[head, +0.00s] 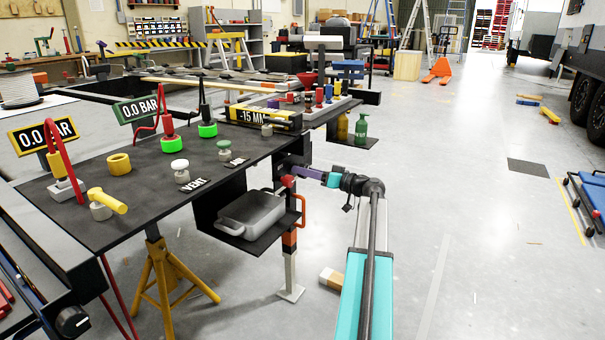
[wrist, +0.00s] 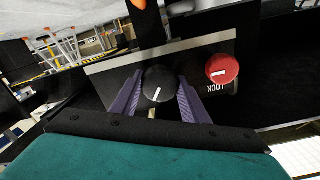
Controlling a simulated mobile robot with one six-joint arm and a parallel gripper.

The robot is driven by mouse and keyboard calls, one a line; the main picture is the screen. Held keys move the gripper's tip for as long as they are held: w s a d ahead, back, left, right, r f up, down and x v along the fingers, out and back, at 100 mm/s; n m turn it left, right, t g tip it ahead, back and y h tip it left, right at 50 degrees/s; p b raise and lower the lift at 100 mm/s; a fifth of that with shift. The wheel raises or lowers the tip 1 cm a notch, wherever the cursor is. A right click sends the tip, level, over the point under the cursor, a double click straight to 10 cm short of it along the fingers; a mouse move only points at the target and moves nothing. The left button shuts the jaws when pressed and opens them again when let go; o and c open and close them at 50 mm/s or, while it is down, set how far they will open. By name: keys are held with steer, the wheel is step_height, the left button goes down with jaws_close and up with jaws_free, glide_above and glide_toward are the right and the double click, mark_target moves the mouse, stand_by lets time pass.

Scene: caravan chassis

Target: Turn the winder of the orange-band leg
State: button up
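The leg with an orange band (head: 289,238) stands under the front edge of the dark chassis deck, its foot on the floor. An orange bent handle (head: 302,208) shows beside its upper part. In the wrist view, the two purple fingers of my gripper (wrist: 160,92) lie on either side of a round black knob (wrist: 158,84) with a white pointer mark. The knob fills most of the gap; I cannot tell whether the fingers press on it. In the head view, my gripper (head: 298,177) is at the deck edge, above the orange handle. Which part is the winder is not clear.
A red knob (wrist: 222,69) marked LOCK sits right of the black knob on the same metal plate (wrist: 112,70). A grey bin (head: 250,214) rests on a low shelf left of the leg. A small box (head: 332,278) lies on the floor. The right floor is mostly free.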

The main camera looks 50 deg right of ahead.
steer(key=shift+a+y, duration=0.3)
steer(key=shift+d+r, duration=0.15)
steer(key=shift+d, duration=0.05)
steer(key=shift+d+r+m+p, duration=0.1)
steer(key=shift+r+m+p, duration=0.1)
steer(key=shift+m+p, duration=0.5)
steer(key=m+p, duration=0.3)
steer(key=p, duration=0.1)
steer(key=shift+d, duration=0.1)
steer(key=m+p, duration=0.7)
steer(key=shift+f, duration=0.3)
steer(key=shift+f, duration=0.1)
